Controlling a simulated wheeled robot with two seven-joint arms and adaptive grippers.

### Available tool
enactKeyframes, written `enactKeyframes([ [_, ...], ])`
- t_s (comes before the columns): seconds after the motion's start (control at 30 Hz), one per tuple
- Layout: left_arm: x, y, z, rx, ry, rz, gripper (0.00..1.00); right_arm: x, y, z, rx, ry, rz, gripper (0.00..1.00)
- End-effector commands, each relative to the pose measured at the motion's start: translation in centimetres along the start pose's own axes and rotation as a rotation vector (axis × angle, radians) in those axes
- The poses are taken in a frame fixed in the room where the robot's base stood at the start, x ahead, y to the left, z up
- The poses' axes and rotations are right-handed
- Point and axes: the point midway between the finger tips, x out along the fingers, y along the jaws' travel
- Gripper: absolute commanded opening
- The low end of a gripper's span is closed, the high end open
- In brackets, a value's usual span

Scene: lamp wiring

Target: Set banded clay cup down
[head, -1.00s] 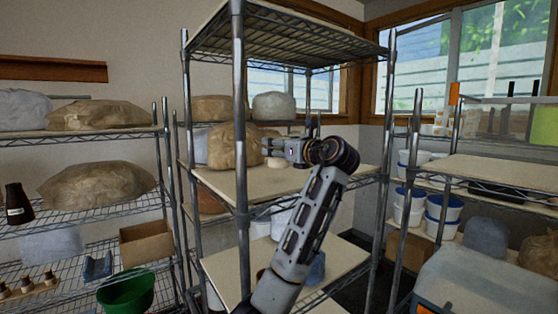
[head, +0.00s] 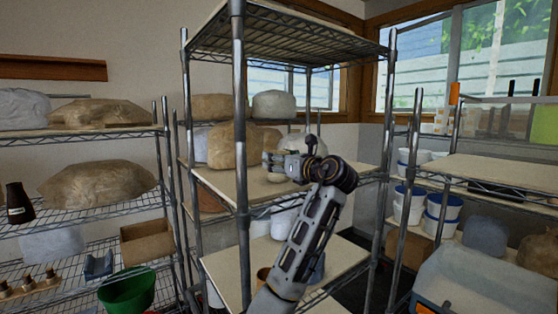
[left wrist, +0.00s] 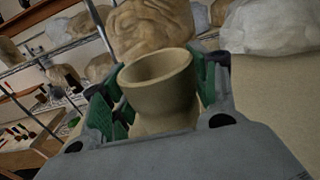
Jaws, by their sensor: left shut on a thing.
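The clay cup (left wrist: 158,88) is a plain tan vessel with an open, empty mouth, seen in the left wrist view between the green-padded fingers of my left gripper (left wrist: 160,85). The gripper is shut on it. In the head view my left gripper (head: 277,163) reaches over the middle shelf board (head: 226,183) of the centre rack, and a small pale part of the cup (head: 275,177) shows below the fingers. I cannot tell whether its base touches the board. The cup's banding is not distinct. My right gripper is not in view.
A brown wrapped bundle (head: 232,146) stands on the same board just behind the cup, with a white wrapped bundle (left wrist: 272,25) beside it. The rack's front post (head: 240,110) is left of my gripper. The board right of the cup is bare.

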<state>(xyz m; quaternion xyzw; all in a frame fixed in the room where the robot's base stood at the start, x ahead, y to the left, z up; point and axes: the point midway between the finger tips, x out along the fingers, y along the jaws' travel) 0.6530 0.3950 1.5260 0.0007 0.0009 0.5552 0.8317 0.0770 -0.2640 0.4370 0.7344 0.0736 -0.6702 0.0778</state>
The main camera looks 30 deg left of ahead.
Motion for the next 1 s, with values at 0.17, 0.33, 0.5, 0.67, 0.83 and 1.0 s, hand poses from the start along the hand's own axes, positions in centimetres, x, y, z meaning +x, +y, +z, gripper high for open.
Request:
enactKeyframes([
  [0.17,0.0,0.01,0.04,0.0,-0.001,0.0,0.28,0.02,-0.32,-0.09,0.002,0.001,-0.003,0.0],
  [0.33,0.01,-0.01,-0.23,0.0,0.0,0.0,0.63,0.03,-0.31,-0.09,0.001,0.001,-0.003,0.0],
  [0.5,0.01,-0.02,-0.22,0.001,0.0,0.0,0.81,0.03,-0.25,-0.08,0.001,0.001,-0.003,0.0],
  [0.67,0.01,-0.02,-0.22,0.001,0.0,0.0,0.81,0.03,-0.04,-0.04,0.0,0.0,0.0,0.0],
  [0.83,0.01,-0.02,-0.19,0.001,0.0,0.0,0.81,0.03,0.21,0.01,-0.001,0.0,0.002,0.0],
  [1.0,-0.32,-0.05,-0.04,0.001,0.0,-0.001,0.81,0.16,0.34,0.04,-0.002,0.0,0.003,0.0],
])
